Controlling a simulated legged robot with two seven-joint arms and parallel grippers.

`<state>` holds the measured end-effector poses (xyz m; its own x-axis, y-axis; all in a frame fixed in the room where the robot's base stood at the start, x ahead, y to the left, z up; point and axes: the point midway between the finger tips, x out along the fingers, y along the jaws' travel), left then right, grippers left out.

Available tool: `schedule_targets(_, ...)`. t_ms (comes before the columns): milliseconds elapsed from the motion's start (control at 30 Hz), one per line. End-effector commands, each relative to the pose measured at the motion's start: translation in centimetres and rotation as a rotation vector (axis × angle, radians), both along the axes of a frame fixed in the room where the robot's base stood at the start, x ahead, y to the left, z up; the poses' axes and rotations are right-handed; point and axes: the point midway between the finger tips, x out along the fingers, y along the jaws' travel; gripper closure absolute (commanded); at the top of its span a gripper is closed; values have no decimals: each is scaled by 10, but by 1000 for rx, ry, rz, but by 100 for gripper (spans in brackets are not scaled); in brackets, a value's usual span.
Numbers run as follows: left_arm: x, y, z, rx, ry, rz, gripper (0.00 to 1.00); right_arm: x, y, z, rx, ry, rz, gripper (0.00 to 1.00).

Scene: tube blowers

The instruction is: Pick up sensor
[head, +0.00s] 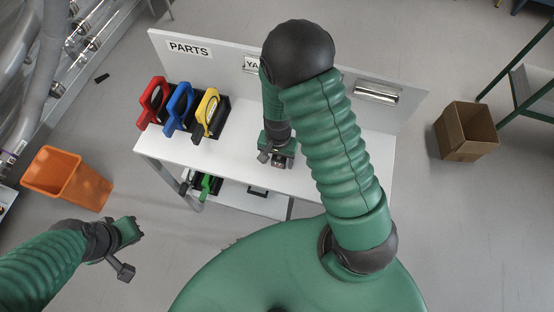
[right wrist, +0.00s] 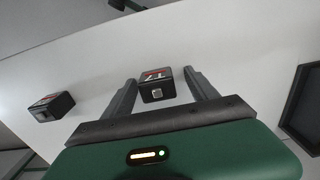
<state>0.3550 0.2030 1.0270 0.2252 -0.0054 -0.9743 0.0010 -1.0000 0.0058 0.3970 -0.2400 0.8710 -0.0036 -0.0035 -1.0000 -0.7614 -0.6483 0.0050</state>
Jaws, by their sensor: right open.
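The sensor appears to be a small black box with a red and white label (right wrist: 157,86) on the white table. In the right wrist view it lies between the two fingers of my right gripper (right wrist: 162,92), which is open with a gap on each side. In the head view my right gripper (head: 277,160) is low over the table's front middle, and the box there is mostly hidden. A second, similar black box (right wrist: 50,106) sits to the left in the right wrist view. My left gripper (head: 136,230) is away from the table at lower left; its fingers are unclear.
Red (head: 153,100), blue (head: 180,105) and yellow (head: 207,112) handled tools stand on the table's left side. A green one (head: 206,185) is on the lower shelf. A back panel (head: 215,62) borders the table. An orange bin (head: 68,178) and cardboard box (head: 466,130) stand on the floor.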

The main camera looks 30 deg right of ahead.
Motion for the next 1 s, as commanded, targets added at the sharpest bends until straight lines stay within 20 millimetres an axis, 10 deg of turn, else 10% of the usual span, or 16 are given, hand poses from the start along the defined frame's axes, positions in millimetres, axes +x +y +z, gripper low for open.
schedule_targets(600, 0, 0, 0, 0, 0, -1, 100, 0, 2, 1, -2, -1, 1, 99)
schedule_targets(1000, 0, 0, 0, 0, 0, -1, 100, 2, 2, 13, -3, -3, 3, 100)
